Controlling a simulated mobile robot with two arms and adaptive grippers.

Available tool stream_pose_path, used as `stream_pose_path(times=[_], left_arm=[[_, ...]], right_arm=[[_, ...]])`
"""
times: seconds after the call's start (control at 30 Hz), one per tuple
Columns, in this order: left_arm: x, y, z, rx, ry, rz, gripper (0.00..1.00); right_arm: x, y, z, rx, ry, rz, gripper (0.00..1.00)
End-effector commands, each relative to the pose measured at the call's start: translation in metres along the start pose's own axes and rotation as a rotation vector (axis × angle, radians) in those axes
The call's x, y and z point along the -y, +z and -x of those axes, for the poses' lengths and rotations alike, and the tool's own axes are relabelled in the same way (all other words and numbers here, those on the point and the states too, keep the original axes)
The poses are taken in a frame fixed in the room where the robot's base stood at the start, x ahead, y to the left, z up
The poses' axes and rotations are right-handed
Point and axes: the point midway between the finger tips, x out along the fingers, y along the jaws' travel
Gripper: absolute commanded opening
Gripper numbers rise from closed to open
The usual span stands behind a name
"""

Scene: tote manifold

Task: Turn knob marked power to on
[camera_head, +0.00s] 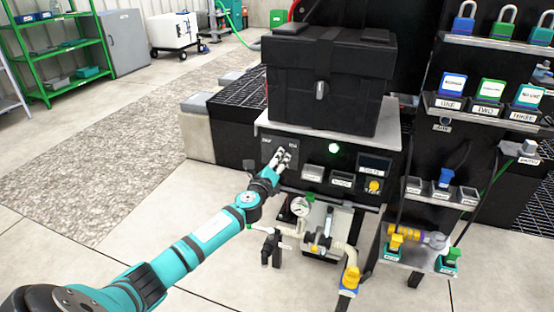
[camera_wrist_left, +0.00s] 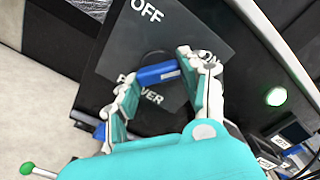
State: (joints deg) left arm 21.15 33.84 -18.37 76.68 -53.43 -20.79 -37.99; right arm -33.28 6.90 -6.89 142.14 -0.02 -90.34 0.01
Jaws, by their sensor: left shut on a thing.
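The power knob (camera_wrist_left: 158,74) is a blue bar on a dark panel in the left wrist view. The word OFF shows above it and POWER below it. My left gripper (camera_wrist_left: 155,85) is shut on the knob, one finger at each end of the bar. In the head view my left gripper (camera_head: 284,158) is at the left end of the black control panel and covers the knob. Small lettering shows at the panel's top left and top right, too small to read surely. My right gripper is in neither view.
A green light (camera_head: 334,148) glows right of the knob. A large black case (camera_head: 330,75) sits above the panel. Below are a pressure gauge (camera_head: 300,206) and a yellow-handled valve (camera_head: 350,278). Padlocks and labelled bins fill the right rack. Open floor lies left.

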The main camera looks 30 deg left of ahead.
Motion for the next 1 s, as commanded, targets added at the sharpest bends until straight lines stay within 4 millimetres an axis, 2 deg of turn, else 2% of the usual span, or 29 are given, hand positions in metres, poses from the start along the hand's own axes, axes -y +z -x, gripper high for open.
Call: stream_pose_path(times=[0.3, 0.8, 0.83, 1.0], left_arm=[[-0.002, -0.002, 0.001, -0.005, 0.001, -0.108, 0.11], [-0.002, -0.003, 0.001, -0.005, 0.001, -0.126, 0.11], [-0.002, -0.003, 0.001, -0.005, 0.001, -0.126, 0.45], [-0.002, -0.002, 0.001, -0.003, 0.001, -0.125, 0.67]], right_arm=[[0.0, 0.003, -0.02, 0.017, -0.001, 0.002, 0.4], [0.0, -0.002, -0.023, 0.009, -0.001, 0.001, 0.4], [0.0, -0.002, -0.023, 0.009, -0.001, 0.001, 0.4], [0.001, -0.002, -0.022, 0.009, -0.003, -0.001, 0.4]])
